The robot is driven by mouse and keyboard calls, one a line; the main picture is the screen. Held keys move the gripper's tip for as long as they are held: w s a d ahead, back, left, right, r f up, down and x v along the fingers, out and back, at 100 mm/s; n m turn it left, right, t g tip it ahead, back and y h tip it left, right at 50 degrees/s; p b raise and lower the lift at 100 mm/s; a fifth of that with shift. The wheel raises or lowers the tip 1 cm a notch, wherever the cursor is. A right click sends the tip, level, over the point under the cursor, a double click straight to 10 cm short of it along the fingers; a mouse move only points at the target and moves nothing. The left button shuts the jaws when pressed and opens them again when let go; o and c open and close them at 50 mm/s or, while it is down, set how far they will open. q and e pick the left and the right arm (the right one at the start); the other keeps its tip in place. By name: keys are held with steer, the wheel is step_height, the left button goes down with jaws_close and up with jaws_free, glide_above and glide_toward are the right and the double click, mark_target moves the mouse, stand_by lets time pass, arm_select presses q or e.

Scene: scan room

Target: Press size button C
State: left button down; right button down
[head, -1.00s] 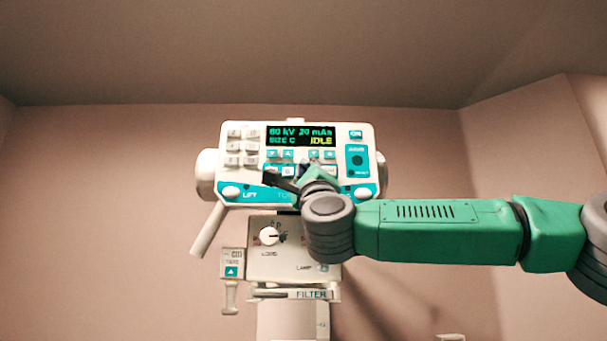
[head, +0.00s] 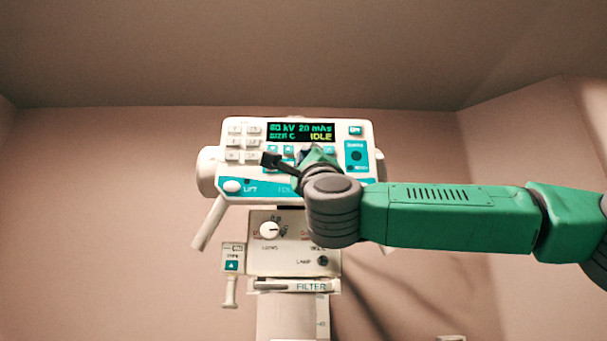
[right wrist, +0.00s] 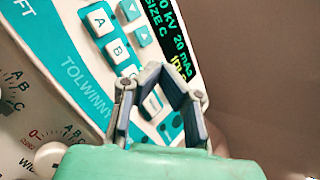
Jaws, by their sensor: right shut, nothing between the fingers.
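The control panel (head: 300,118) is white and teal. Its display (head: 302,132) reads SIZE C and IDLE, and it also shows in the right wrist view (right wrist: 168,35). There, white button A (right wrist: 100,19) and button B (right wrist: 117,50) lie in a row that runs down toward my fingers. No letter C shows on a button; the fingers cover part of that row. My right gripper (head: 270,160) is shut and empty in front of the panel's lower middle. Its fingertips show in the right wrist view (right wrist: 160,74), beyond B. Contact with the panel cannot be told. My left gripper is out of view.
A white handle (head: 208,226) sticks out below the panel at left. A box with a dial (head: 269,230) and a FILTER slot (head: 310,287) hang beneath. More keys (head: 235,142) fill the panel's left side. The room to the left is free.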

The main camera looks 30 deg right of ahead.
steer(key=shift+s+a+b, duration=0.3)
steer(key=shift+s+a, duration=0.1)
steer(key=shift+s, duration=0.2)
steer(key=shift+s+a+b, duration=0.25)
steer(key=shift+s+a, duration=0.15)
steer(key=shift+s, duration=0.2)
